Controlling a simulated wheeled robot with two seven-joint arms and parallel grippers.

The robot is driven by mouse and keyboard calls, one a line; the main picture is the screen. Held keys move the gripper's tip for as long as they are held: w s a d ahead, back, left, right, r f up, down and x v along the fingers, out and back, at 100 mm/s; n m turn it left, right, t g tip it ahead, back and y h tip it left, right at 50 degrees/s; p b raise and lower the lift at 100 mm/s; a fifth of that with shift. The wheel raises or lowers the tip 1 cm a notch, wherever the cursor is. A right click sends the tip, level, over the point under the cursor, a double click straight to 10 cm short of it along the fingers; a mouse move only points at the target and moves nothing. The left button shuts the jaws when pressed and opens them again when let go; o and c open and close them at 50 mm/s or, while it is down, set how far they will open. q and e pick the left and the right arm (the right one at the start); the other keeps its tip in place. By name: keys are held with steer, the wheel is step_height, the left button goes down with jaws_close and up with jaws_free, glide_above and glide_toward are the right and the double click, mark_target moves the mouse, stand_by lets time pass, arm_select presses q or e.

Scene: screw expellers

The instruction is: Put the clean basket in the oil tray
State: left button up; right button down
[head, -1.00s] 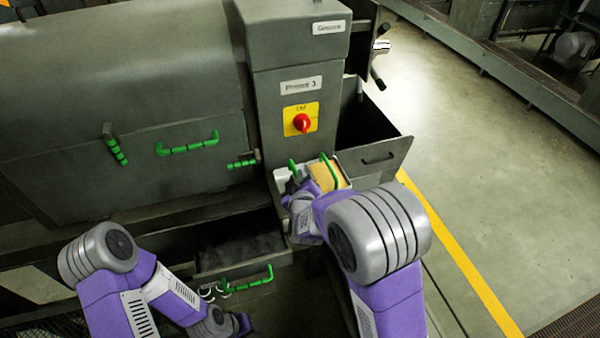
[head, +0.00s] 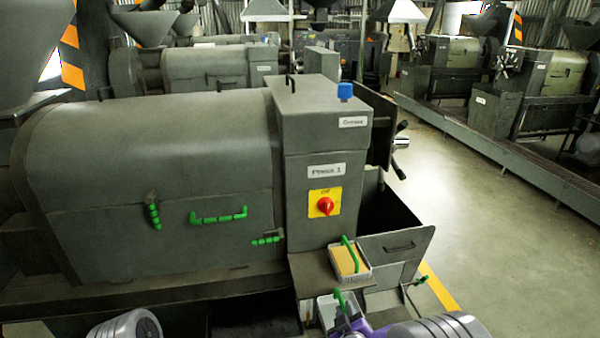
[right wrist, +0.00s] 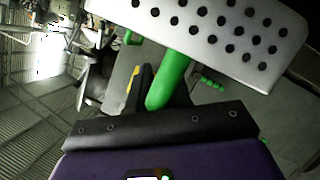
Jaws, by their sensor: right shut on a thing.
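My right gripper (right wrist: 168,88) is shut on the green handle of a pale metal basket with round holes (right wrist: 205,25). In the head view this basket (head: 328,308) shows at the bottom edge, partly hidden by my right gripper (head: 346,322). Its inside is mostly out of sight. Another basket (head: 364,274) with a tan filling and a green handle stands on the ledge beside the press, behind the held one. A dark recess (head: 255,318) below the press is cut by the bottom edge; I cannot tell whether it is the oil tray. My left gripper is out of view.
The grey press (head: 150,150) fills the left, with green handles and a red knob (head: 325,206) on its end column. An open grey bin (head: 400,246) juts out at right. Clear floor (head: 500,210) lies further right, and more machines stand behind.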

steer(key=s+d+f+b, duration=0.2)
steer(key=d+f, duration=0.3)
steer(key=f, duration=0.6)
steer(key=shift+s+b, duration=0.4)
steer(key=shift+b, duration=0.45)
